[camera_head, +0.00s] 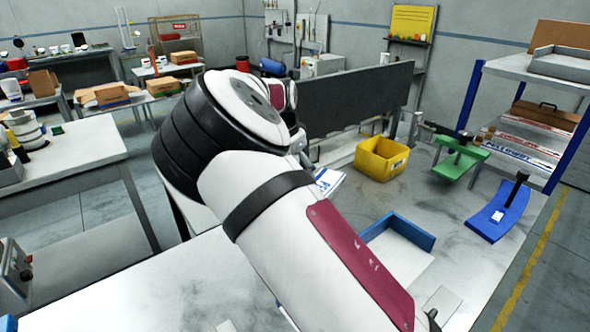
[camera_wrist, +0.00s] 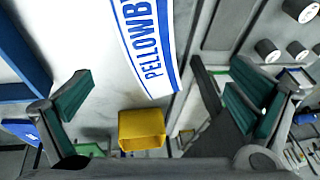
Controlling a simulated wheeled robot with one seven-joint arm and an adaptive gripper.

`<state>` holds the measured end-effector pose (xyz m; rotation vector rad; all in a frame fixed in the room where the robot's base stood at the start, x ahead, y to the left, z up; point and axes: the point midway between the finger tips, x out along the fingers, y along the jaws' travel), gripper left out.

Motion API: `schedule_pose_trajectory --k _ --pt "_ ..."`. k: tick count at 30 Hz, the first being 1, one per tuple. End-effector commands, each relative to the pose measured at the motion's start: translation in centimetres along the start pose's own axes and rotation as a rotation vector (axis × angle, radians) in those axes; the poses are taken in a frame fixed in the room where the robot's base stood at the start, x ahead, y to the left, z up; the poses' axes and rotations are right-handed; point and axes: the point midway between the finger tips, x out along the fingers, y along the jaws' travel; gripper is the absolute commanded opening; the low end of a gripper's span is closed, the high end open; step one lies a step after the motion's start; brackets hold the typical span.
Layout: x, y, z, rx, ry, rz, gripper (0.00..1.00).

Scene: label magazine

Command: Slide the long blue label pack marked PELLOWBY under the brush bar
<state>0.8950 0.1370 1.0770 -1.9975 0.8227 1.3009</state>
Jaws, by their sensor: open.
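The PELLOWBY pack (camera_wrist: 141,45) is a long white strip with blue edges and blue lettering. In the wrist view it lies at the top centre, and its upper end is cut off. In the head view a white and blue piece that looks like it (camera_head: 328,181) shows partly behind my arm. My gripper (camera_wrist: 162,94) is open, its green-padded fingers wide apart on either side of the pack's near end, with nothing held. The head view hides the gripper behind my arm. A long dark panel (camera_head: 355,98), perhaps the brush bar, stands behind the arm.
A yellow bin (camera_head: 381,158) stands right of the pack; the wrist view shows it too (camera_wrist: 141,129). A blue corner fence (camera_head: 412,232), a green stand (camera_head: 460,157) and a blue curved tray (camera_head: 500,215) are on the table. Bare tabletop lies between bin and fence.

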Motion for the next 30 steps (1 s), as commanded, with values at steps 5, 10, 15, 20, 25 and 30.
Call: schedule_pose_trajectory --k 5,10,15,20,25,30 --pt "0.7 0.7 0.7 -0.16 0.041 0.095 1.0" --pt "1.8 1.0 0.6 -0.175 0.043 0.106 1.0" --pt "4.4 1.3 0.5 -0.173 0.042 0.106 1.0" --pt "7.3 1.6 0.4 -0.172 0.042 0.106 1.0" --pt "10.3 1.8 0.2 -0.171 0.042 0.105 1.0" --pt "12.7 2.1 0.1 -0.171 0.041 0.104 1.0"
